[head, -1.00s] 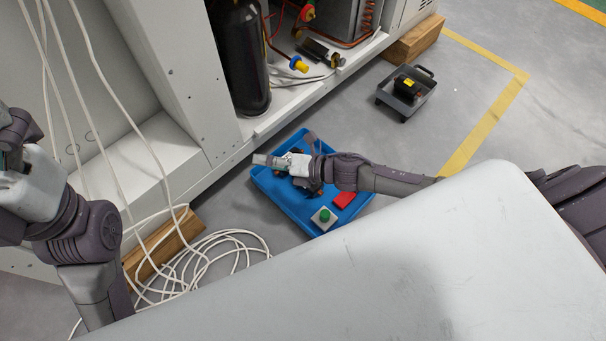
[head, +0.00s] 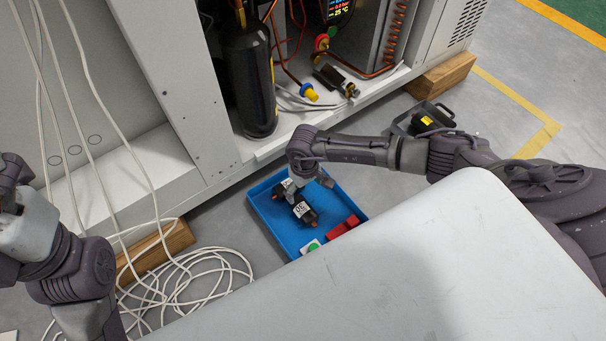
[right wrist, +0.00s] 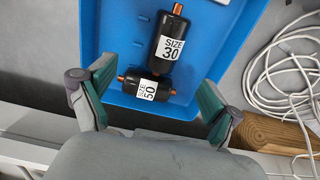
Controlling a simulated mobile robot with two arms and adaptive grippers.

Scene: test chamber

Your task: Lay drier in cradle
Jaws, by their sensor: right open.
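Two black driers with copper ends lie in a blue tray (head: 262,212). The "SIZE 30" drier (right wrist: 170,44) lies lengthwise in the right wrist view; it also shows in the head view (head: 304,214). The "SIZE 50" drier (right wrist: 140,88) lies crosswise, close against its end, and is partly hidden in the head view. My right gripper (right wrist: 153,80) is open and empty, its fingers spread either side of the size 50 drier, apart from it. My left gripper (head: 18,200) is cut off at the left edge. I cannot make out a cradle for certain.
A red piece (head: 342,226) and a green-topped block (head: 311,247) share the tray. The open white cabinet (head: 190,95) stands behind, with a black tank (head: 250,85) and copper pipes. White cable (head: 190,280) lies coiled left. A dark carrier (head: 425,118) stands right.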

